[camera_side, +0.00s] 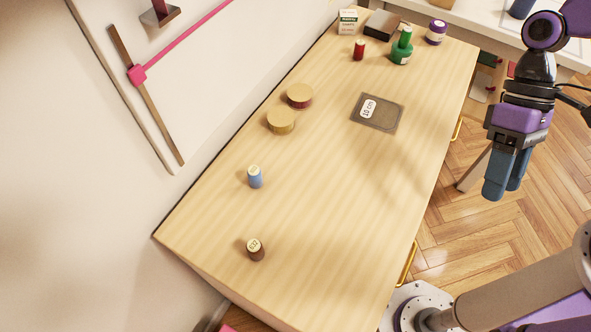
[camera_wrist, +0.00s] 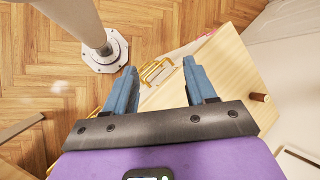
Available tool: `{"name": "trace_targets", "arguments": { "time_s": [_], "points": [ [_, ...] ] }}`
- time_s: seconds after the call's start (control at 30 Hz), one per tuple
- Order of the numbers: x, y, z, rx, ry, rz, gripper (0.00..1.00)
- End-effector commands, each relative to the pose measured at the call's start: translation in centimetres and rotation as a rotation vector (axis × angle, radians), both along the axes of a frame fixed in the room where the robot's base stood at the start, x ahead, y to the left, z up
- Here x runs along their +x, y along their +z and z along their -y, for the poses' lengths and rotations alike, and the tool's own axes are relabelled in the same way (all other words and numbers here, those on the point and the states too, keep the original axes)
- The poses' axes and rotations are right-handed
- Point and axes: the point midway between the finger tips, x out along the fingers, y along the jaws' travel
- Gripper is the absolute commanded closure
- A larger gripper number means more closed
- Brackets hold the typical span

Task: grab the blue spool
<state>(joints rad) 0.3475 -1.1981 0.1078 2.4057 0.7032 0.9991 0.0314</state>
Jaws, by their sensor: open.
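The blue spool (camera_side: 255,177) stands upright on the wooden table, left of its middle in the side view, with a pale label on top. I cannot make it out in the wrist view. My gripper (camera_side: 506,190) hangs off the right side of the table in the side view, fingers pointing down, far from the spool. In the wrist view my gripper (camera_wrist: 164,88) shows its two blue fingers spread apart with nothing between them.
A brown spool (camera_side: 255,249) stands nearer the front of the table (camera_side: 330,215); two round lidded tins (camera_side: 281,121) and a grey flat packet (camera_side: 377,113) lie farther back. A green bottle (camera_side: 402,47), red spool (camera_side: 359,49) and boxes crowd the far end. A wall borders the left.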

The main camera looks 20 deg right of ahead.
Motion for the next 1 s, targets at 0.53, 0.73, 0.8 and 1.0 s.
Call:
{"name": "trace_targets", "arguments": {
  "time_s": [0.53,0.73,0.8,1.0],
  "points": [
    [7.6,-2.6,-14.3,0.032,-0.785,-0.503,0.44],
    [12.0,-4.5,-17.8,0.065,-1.09,-0.654,0.44],
    [13.5,-5.4,-18.7,0.078,-1.197,-0.701,0.44],
    [17.2,-7.7,-19.7,0.117,-1.447,-0.8,0.44]
  ]
}}
